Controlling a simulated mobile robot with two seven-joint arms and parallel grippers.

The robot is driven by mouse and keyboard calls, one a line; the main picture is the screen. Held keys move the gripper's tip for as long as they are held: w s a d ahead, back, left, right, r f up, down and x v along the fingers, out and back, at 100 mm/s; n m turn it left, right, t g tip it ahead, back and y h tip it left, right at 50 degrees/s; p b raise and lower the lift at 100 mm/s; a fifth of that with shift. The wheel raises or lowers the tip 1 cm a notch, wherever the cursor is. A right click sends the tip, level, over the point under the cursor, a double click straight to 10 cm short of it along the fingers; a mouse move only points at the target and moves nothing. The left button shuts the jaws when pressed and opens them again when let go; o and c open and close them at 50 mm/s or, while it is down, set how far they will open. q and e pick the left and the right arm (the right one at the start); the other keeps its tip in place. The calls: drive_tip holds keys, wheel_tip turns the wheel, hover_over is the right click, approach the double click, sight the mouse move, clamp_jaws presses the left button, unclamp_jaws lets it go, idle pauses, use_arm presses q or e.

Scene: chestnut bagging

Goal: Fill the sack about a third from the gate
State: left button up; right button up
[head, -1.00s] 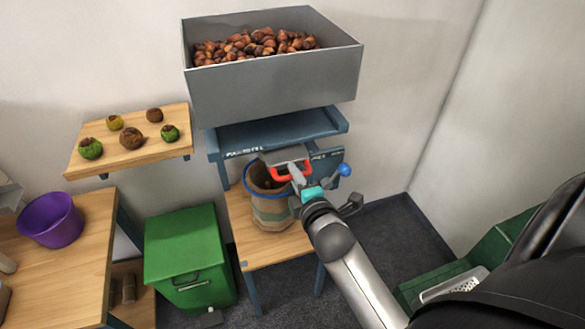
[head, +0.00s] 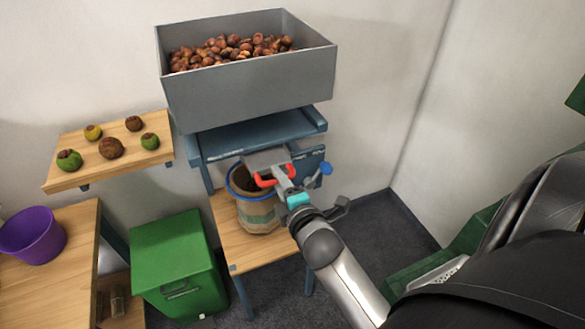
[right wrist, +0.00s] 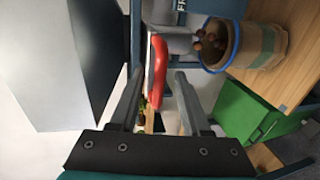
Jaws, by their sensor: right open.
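The brown sack (head: 258,217) with a blue rim and green band stands open on a low wooden shelf below the grey chestnut hopper (head: 250,88). In the right wrist view a few chestnuts (right wrist: 208,43) show inside the sack (right wrist: 262,46); their depth is hard to judge. The gate is a grey plate (head: 266,159) with a red handle (head: 270,181), over the sack's mouth. My right gripper (head: 283,178) is at the handle, its two fingers apart on either side of the red handle (right wrist: 158,75). My left gripper is out of view.
A blue knob (head: 326,168) sits just right of the gate. A green lidded bin (head: 175,262) stands left of the sack's shelf. A wooden wall shelf (head: 70,177) holds several fruits. A purple bucket (head: 33,236) stands on the left table.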

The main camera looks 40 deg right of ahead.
drive_tip(key=v, duration=1.4)
drive_tip(key=shift+s+r+b, duration=0.2)
drive_tip(key=shift+s+b, duration=0.1)
drive_tip(key=shift+b, duration=0.1)
idle(0.5)
